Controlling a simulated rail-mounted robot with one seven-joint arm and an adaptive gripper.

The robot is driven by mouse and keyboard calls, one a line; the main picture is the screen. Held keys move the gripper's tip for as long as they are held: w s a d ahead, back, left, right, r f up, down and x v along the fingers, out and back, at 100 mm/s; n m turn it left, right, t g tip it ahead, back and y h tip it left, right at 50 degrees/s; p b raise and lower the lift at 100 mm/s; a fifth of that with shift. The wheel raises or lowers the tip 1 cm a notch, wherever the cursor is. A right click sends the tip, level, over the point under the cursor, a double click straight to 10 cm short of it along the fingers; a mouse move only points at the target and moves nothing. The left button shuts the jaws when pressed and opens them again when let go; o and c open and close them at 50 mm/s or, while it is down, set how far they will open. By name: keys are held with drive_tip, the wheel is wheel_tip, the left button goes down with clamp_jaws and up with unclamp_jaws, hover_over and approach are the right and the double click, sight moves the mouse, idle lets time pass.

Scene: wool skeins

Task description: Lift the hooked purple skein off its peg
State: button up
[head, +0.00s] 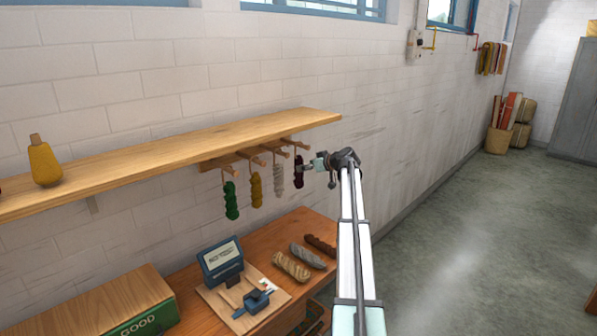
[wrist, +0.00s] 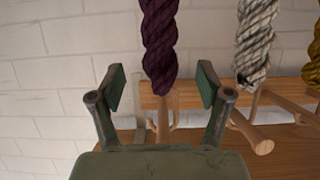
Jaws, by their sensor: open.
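The purple skein (head: 298,171) hangs from the rightmost peg (head: 295,144) under the wall shelf. In the wrist view the dark purple twisted skein (wrist: 160,40) shows upside down, with its peg end near the jaws. My gripper (head: 307,168) is beside it on the right in the head view. In the wrist view my gripper (wrist: 161,86) is open, with one finger on each side of the skein's end and clear gaps between. I cannot tell how deep the skein sits between the fingers. The hook itself is hard to make out.
A white skein (head: 279,180), a yellow skein (head: 256,189) and a green skein (head: 231,200) hang on neighbouring pegs to the left. The shelf (head: 150,152) is just above. Below, a wooden table (head: 215,258) bears loose skeins and a small display. Open floor lies right.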

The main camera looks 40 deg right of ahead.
drive_tip(key=p+x, duration=0.2)
drive_tip(key=x, duration=0.3)
drive_tip(key=shift+r+p, duration=0.15)
drive_tip(key=shift+p, duration=0.25)
drive_tip(key=shift+w+a+f, duration=0.1)
drive_tip(key=shift+w+f, duration=0.1)
drive_tip(key=c, duration=1.2)
